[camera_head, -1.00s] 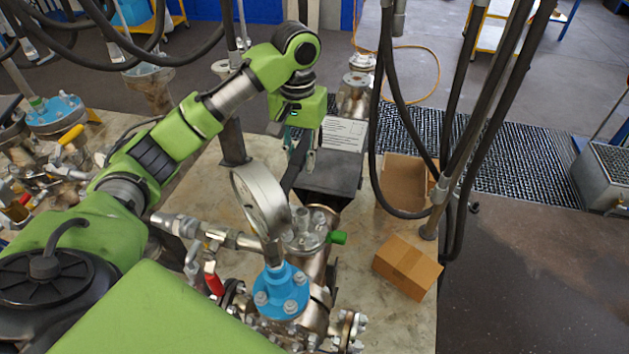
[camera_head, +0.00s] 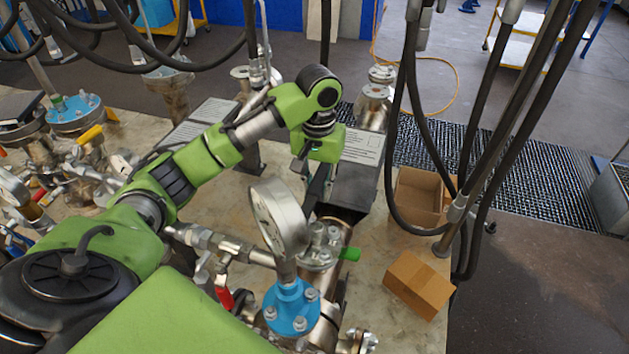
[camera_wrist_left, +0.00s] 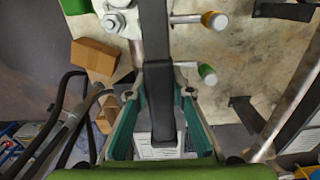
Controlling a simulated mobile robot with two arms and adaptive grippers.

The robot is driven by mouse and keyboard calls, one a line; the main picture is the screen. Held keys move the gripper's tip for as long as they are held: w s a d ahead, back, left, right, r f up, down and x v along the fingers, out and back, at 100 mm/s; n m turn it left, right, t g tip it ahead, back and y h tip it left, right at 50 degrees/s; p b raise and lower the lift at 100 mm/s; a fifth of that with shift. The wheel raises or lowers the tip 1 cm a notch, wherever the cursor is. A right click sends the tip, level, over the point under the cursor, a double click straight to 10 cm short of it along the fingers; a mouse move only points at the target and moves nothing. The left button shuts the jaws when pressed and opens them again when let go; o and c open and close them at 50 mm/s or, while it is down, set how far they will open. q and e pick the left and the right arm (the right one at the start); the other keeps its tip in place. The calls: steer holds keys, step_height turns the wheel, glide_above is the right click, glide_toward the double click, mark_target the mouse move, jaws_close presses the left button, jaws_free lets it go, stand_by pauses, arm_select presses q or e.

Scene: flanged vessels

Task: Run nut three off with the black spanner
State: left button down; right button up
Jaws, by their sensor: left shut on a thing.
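My left gripper (camera_head: 314,178) is shut on the black spanner (camera_head: 319,190), just behind the bolted flange (camera_head: 321,246). In the left wrist view the spanner (camera_wrist_left: 157,70) runs as a dark bar between the fingers of the gripper (camera_wrist_left: 160,97) and out of the top of the picture. Its working end is out of that view and hard to make out in the head view. Several bolts and nuts stand on the flange; part of it shows top left in the wrist view (camera_wrist_left: 118,20). I cannot tell which nut is three. My right gripper is not in view.
A round gauge (camera_head: 278,215) rises in front of the flange, above a blue flange (camera_head: 292,308). A green-tipped handle (camera_head: 349,254) sticks out to the right. Cardboard boxes (camera_head: 418,285) and hanging dark hoses (camera_head: 388,120) are on the right.

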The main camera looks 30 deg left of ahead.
arm_select(q)
steer(key=shift+s+d+r, duration=0.15)
steer(key=shift+d+r, duration=0.1)
steer(key=shift+d, duration=0.1)
steer(key=shift+a+f, duration=0.35)
steer(key=shift+f, duration=0.55)
steer(key=shift+w+a+f, duration=0.15)
steer(key=shift+w+f, duration=0.05)
steer(key=shift+f, duration=0.4)
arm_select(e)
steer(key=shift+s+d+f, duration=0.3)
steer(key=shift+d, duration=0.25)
arm_select(q)
steer(key=shift+w, duration=0.1)
